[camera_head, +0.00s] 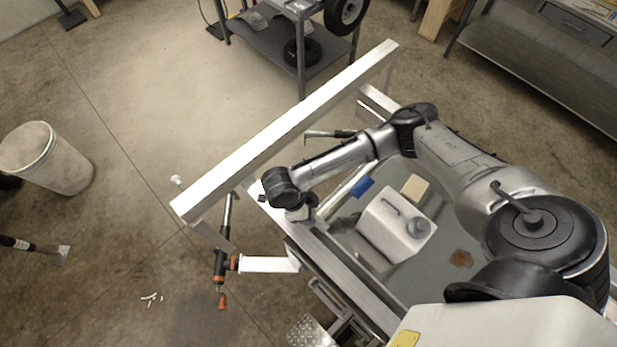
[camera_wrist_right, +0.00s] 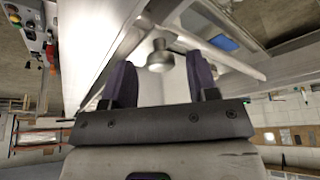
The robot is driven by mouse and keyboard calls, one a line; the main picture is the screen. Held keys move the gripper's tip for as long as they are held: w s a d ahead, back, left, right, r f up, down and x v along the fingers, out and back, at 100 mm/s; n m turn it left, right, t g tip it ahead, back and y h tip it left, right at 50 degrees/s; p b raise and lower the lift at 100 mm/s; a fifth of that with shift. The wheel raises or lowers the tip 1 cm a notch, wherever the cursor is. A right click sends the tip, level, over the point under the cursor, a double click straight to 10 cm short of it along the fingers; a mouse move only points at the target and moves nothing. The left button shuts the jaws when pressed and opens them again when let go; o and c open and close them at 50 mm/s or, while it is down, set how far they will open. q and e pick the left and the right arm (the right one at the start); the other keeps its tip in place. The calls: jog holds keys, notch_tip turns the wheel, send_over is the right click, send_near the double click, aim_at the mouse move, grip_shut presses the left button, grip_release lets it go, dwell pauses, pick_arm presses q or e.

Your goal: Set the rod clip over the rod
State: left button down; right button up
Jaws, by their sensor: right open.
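My right arm comes in from the right in the head view. Its gripper (camera_head: 299,213) is pointed down at the trailer's near rail and is mostly hidden by the wrist. In the right wrist view, my right gripper (camera_wrist_right: 160,62) has two dark fingers spread apart with nothing held. A grey metal knob-like part (camera_wrist_right: 161,53) shows beyond and between the fingers; I cannot tell if it touches them. A pale bar, possibly the rod (camera_head: 346,190), runs diagonally beside the gripper; it also shows in the wrist view (camera_wrist_right: 225,58). I cannot make out the rod clip for certain. My left gripper is not in view.
A long white aluminium beam (camera_head: 285,128) stands left of my arm. A jack (camera_head: 222,262) stands at the trailer's front. A bin (camera_head: 48,160) stands far left.

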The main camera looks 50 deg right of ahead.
jog(key=b+v, duration=0.2)
jog(key=v, duration=1.1)
jog(key=shift+r, duration=0.25)
jog(key=shift+w, duration=0.1)
jog(key=shift+a, duration=0.1)
